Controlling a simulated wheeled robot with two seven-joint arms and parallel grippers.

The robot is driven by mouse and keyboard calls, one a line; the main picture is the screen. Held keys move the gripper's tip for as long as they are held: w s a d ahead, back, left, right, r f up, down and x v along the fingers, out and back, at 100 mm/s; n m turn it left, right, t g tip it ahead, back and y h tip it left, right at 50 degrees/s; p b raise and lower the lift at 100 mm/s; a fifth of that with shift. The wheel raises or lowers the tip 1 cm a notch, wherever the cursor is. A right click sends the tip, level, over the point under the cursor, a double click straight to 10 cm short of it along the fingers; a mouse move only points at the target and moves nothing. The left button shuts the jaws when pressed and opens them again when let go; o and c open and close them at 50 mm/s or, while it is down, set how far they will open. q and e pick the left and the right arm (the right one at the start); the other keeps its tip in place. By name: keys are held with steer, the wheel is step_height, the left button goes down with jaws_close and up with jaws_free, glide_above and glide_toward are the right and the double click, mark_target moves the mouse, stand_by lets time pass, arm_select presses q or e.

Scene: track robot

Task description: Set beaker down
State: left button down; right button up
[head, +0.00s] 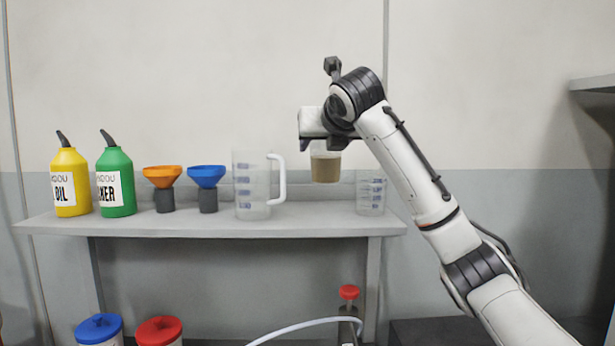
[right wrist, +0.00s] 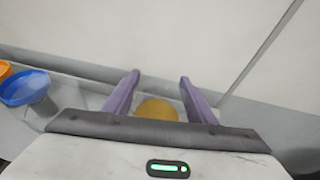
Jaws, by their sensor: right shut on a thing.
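A small clear beaker (head: 325,168) with brownish-yellow contents hangs upright below my right gripper (head: 320,146), above the shelf. My right gripper is shut on this beaker. In the right wrist view its yellow top surface (right wrist: 157,110) shows between the two purple fingers (right wrist: 160,98). The beaker's base is apart from the shelf (head: 310,222), with a gap beneath it. My left gripper is in neither view.
A clear measuring jug (head: 252,185) stands left of the held beaker, its handle toward it. Another clear graduated beaker (head: 370,195) stands to the right. Orange (head: 162,177) and blue (head: 206,177) funnels, a green bottle (head: 115,182) and a yellow bottle (head: 70,183) stand further left. Shelf between jug and right beaker is bare.

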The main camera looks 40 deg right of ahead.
mark_target(329, 165)
steer(key=shift+w+f, duration=0.1)
steer(key=shift+f, duration=3)
steer(key=shift+f, duration=0.1)
steer(key=o, duration=1)
steer(key=v, duration=1.2)
steer(key=shift+b, duration=0.4)
